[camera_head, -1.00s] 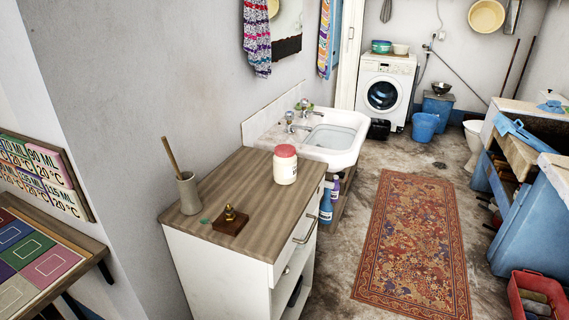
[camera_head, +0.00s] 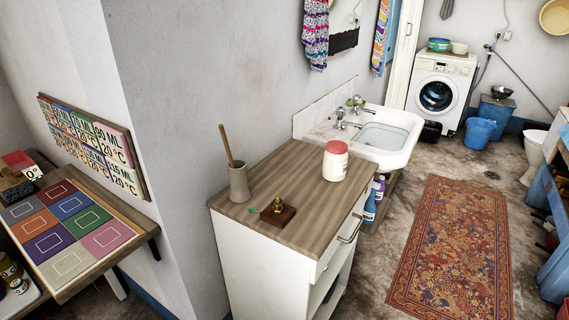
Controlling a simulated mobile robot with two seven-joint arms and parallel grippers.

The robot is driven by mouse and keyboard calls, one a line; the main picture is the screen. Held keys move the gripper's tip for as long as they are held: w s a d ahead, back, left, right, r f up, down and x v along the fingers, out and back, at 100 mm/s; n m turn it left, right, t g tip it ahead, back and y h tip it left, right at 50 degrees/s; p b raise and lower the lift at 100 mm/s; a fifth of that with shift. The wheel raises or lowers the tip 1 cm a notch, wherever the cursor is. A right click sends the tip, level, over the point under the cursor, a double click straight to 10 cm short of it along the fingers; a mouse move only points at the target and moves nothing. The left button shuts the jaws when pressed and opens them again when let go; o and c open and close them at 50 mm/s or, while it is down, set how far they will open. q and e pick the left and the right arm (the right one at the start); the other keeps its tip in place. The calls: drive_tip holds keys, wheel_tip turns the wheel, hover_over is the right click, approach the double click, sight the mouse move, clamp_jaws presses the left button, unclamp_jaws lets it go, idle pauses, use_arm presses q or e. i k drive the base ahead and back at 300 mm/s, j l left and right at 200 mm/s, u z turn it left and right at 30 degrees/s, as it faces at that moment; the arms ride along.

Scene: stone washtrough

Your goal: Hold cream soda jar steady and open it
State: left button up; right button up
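A cream jar with a red lid (camera_head: 335,160) stands upright on the wooden top of a white cabinet (camera_head: 283,188), near its far right corner. The lid appears to be on the jar. I cannot read any label at this size, so I cannot tell if it is the cream soda jar. Neither of my grippers shows in the head view.
A grey holder with a stick (camera_head: 239,184) and a small brass figure on a wooden base (camera_head: 278,208) share the cabinet top. A sink (camera_head: 385,137) adjoins behind. A table with coloured squares (camera_head: 65,232) stands left. A patterned rug (camera_head: 455,250) covers the floor right.

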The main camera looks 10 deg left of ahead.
sight(334, 166)
drive_tip(key=l+u, duration=0.1)
drive_tip(key=u, duration=0.25)
drive_tip(key=i+l+u, duration=0.1)
drive_tip(key=u, duration=0.25)
drive_tip(key=l+u, duration=0.2)
drive_tip(key=u, duration=0.15)
drive_tip(key=l+u, duration=0.8)
drive_tip(key=l, duration=0.2)
drive_tip(key=k+l+u, duration=0.2)
drive_tip(key=l, duration=0.15)
drive_tip(key=k+l+u, duration=0.1)
drive_tip(key=l, duration=0.3)
drive_tip(key=k+l, duration=0.1)
drive_tip(key=l, duration=0.25)
drive_tip(key=u, duration=0.05)
